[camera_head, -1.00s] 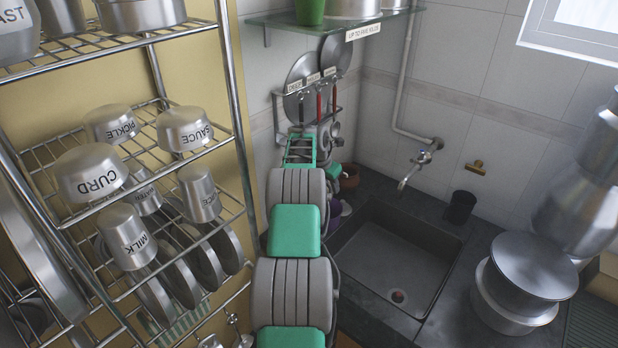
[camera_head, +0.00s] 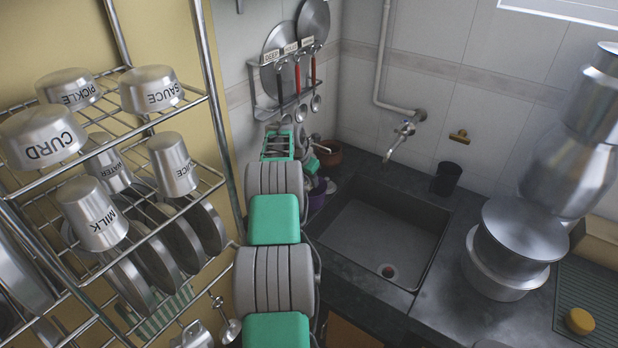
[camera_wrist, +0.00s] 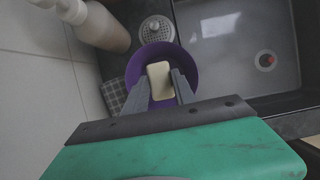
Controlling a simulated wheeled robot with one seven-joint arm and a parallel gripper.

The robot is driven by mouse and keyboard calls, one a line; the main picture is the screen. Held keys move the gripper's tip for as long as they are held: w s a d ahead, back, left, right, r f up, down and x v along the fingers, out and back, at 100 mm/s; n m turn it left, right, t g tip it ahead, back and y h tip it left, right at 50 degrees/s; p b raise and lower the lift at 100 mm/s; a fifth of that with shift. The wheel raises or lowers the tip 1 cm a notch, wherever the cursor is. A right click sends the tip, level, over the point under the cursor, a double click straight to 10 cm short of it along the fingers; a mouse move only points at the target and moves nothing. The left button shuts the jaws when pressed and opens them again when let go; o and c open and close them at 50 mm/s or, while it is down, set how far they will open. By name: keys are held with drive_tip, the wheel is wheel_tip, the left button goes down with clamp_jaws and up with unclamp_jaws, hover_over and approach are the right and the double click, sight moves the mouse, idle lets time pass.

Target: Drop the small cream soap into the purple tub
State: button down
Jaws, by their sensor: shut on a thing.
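The small cream soap (camera_wrist: 160,80) is held between the two dark fingers of my gripper (camera_wrist: 161,88) in the wrist view. The purple tub (camera_wrist: 133,70) is directly behind the soap in that view, with its rim showing around it. How high the soap is above the tub cannot be told. In the head view a little of the purple tub (camera_head: 317,194) shows beside my arm, at the left of the sink. My arm hides the soap and the fingertips there.
The sink (camera_head: 385,235) lies right of the tub. A brown pot (camera_head: 329,154) and a bottle (camera_wrist: 100,25) stand close by. The wire rack (camera_head: 215,120) of steel cups is left of my arm. Stacked steel canisters (camera_head: 505,262) stand at the right.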

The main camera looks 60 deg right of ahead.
sight(310, 183)
wheel_tip(310, 183, down, 2)
drive_tip(key=shift+f+b, duration=0.15)
drive_tip(key=shift+b, duration=0.3)
drive_tip(key=c, duration=0.9)
unclamp_jaws()
drive_tip(key=shift+c, duration=0.2)
wheel_tip(310, 183, up, 7)
drive_tip(key=p, duration=0.5)
drive_tip(key=shift+p, duration=0.4)
drive_tip(key=shift+s, duration=0.1)
